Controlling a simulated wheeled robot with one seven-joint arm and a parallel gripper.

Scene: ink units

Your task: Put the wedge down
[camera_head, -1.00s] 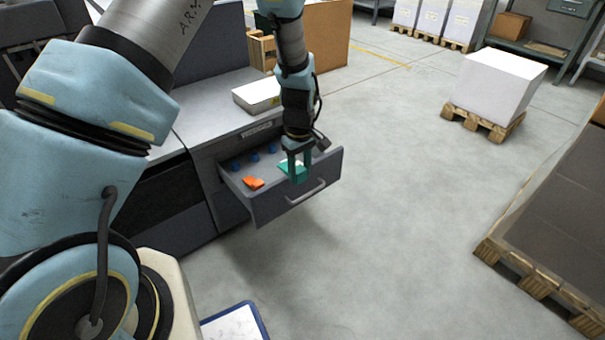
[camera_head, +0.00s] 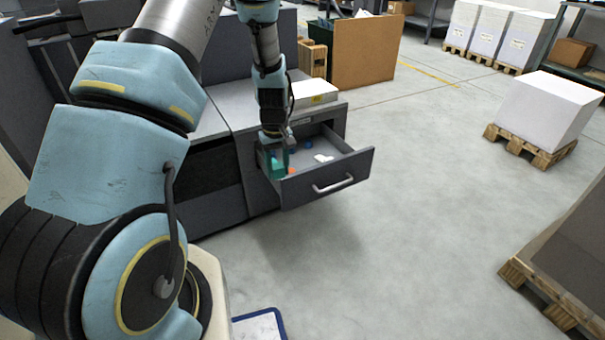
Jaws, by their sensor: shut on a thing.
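My gripper (camera_head: 275,172) points down at the left side of the open drawer (camera_head: 325,183). It is shut on a teal-green piece, which I take to be the wedge (camera_head: 273,167). The fingers cover much of it, so its shape is hard to make out. The wedge is by the drawer's left wall; I cannot tell whether it touches the wall or the drawer floor. An orange piece (camera_head: 291,170) shows just right of the gripper, partly hidden.
A white piece (camera_head: 323,158) and small blue items (camera_head: 308,151) lie in the drawer. A white box (camera_head: 314,94) stands on the cabinet top above. Open floor (camera_head: 420,190) spreads to the right. A pallet with a white stack (camera_head: 545,110) stands further right.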

